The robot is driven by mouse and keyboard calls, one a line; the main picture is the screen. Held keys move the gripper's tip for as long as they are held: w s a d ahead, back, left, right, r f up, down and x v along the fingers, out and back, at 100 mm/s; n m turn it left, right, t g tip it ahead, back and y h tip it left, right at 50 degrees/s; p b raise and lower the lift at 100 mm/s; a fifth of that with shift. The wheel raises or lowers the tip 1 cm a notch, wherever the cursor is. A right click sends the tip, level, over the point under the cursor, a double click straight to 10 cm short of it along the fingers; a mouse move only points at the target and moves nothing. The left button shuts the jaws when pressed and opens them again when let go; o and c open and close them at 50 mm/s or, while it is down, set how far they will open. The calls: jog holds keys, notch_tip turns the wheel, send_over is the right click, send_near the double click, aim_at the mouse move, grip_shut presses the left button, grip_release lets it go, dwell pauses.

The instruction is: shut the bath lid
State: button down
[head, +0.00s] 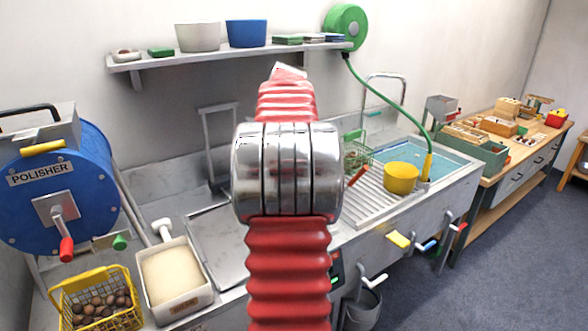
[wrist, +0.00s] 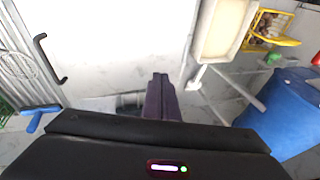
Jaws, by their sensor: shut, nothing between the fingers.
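The bath lid looks like a pale flat metal panel (head: 215,250) in the counter, between the sand-coloured tray and my arm. My arm hides its right part in the head view. In the wrist view the pale panel (wrist: 120,40) fills the upper middle, with a black bar handle (wrist: 48,60) near its left side. I cannot tell whether the lid lies fully shut. My gripper (wrist: 160,78) is shut and empty, its dark fingers over the panel's lower edge, apart from the handle. I cannot tell whether they touch the panel. My arm hides the gripper in the head view.
The blue polisher (head: 60,190), a yellow basket of chestnuts (head: 98,298) and a tray (head: 172,280) stand left. A grey upright frame (head: 219,145) rises behind the panel. A green basket (head: 357,155), yellow pot (head: 400,178) and sink (head: 440,160) are right. A blue handle (wrist: 40,115) lies left in the wrist view.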

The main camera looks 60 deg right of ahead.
jog(key=w+a+r+n+h, duration=0.1)
jog(key=w+a+n, duration=0.1)
jog(key=a, duration=1.2)
jog(key=w+a+r+n, duration=0.1)
jog(key=w+a, duration=0.1)
jog(key=a, duration=1.1)
jog(key=s+a+f+n, duration=0.1)
jog(key=s+a+f, duration=0.1)
jog(key=s+a, duration=0.2)
jog(key=s+a+f+n+t, duration=0.1)
jog(key=s+a+f, duration=0.2)
jog(key=a, duration=0.7)
jog(key=s+a+f+n, duration=0.2)
jog(key=s+a+f, duration=0.1)
jog(key=a, duration=0.5)
jog(key=shift+s+f+t, duration=0.15)
jog(key=shift+s+t, duration=0.15)
jog(key=shift+s, duration=0.55)
